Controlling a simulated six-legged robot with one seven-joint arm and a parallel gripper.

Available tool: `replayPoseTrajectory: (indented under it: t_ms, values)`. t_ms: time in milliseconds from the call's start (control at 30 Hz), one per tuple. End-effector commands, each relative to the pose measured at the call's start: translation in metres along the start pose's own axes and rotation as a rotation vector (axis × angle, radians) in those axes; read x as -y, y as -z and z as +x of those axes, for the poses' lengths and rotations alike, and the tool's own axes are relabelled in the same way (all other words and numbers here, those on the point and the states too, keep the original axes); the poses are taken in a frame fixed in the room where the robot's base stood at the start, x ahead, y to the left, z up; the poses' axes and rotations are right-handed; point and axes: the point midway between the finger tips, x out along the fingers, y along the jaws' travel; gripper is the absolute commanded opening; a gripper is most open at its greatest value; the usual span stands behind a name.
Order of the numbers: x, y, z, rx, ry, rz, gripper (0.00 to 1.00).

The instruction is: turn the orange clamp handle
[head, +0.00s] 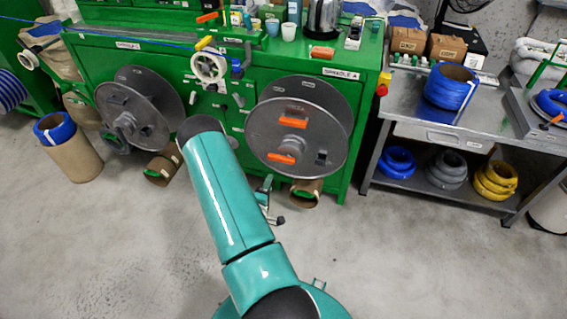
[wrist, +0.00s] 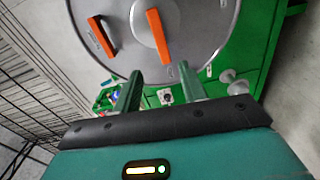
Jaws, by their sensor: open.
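A grey spool disc (head: 315,135) on the green machine carries two orange handles, an upper one (head: 293,122) and a lower one (head: 282,158). In the wrist view the disc (wrist: 200,25) fills the top, with one orange handle (wrist: 101,37) left of centre and another (wrist: 158,36) near the hub. I cannot tell which of them is the clamp handle. My gripper (wrist: 160,75) is open and empty, its two fingers apart below the disc's lower edge in the picture. No handle is between the fingers. My arm hides the gripper in the head view.
A second grey disc (head: 138,108) is on the machine's left. A steel workbench (head: 425,115) with a blue cable coil (head: 450,88) stands at right. A cardboard tube (head: 306,190) lies under the orange-handled disc. The front floor is clear. Black wire mesh (wrist: 30,90) is left in the wrist view.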

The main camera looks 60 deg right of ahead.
Motion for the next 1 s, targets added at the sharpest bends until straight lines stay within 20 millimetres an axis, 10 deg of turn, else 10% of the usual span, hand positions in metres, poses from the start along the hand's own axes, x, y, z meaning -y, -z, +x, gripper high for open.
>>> replayPoseTrajectory:
  t_ms: [267,1000]
  values:
    - [0.007,-0.020,0.005,0.021,-0.048,-0.069,0.42]
    - [0.002,-0.022,0.128,0.019,-0.044,-0.067,0.42]
